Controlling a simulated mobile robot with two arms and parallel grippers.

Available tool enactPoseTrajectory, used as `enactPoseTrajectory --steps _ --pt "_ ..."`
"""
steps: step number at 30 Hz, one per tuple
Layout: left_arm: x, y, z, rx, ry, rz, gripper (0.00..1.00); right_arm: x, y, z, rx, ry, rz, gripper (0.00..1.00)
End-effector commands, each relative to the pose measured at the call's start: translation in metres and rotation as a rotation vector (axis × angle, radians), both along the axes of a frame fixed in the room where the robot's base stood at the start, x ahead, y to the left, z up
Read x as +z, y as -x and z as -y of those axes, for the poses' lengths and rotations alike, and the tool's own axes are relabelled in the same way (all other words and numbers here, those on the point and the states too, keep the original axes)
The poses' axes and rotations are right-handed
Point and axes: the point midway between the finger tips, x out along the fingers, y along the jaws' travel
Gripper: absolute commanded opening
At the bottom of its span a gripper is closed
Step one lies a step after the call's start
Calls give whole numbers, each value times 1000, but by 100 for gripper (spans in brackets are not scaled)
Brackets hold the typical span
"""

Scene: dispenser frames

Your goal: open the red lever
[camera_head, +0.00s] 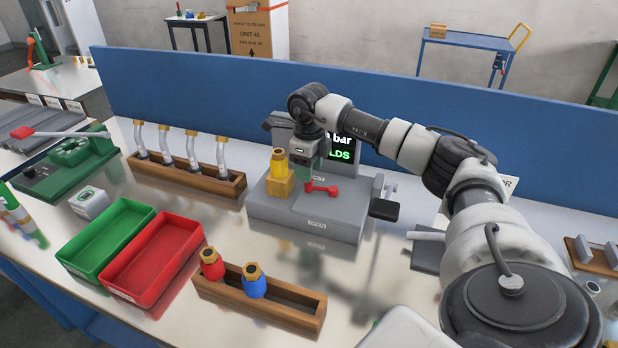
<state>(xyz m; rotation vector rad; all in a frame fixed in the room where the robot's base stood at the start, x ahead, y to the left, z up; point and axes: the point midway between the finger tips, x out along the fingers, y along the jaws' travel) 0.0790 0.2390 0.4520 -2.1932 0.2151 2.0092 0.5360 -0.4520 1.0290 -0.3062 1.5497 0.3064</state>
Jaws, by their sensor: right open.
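The small red lever (322,188) lies on top of the grey test station (290,221), between a label at its rear and an "OPEN" label on the front edge. My right gripper (307,170) points down just above and behind the lever's left end. It is open; whether a finger touches the lever I cannot tell. A yellow fitting (279,165) stands in a brass-coloured block (279,184) to the left of the lever. My left gripper is not in view.
A display with green text (343,150) stands behind the station, partly hidden by my right arm. A black handle (384,209) sticks out at the station's right. Red (152,294) and green trays (85,268) and a wooden rack (222,293) with red and blue fittings stand in front and left.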

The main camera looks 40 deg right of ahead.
Motion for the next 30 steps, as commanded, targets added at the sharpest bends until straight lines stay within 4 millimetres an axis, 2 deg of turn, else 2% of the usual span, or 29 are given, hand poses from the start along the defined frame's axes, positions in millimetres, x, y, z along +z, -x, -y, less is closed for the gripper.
enactPoseTrajectory --steps 3,7,18,20,27,28,30 --pt "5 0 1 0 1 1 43 -19 1 -1 1 -1 -4 48" --pt "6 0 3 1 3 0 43 -32 0 0 1 0 -2 48" --pt "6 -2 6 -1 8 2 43 -39 0 0 1 0 0 48" --pt "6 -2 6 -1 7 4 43 -39 0 0 1 0 0 40" --pt "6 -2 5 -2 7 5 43 -39 0 0 1 0 0 4" --pt "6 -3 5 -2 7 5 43 -39 0 0 1 0 0 0" --pt "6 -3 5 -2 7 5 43 -39 0 0 1 -1 0 0"
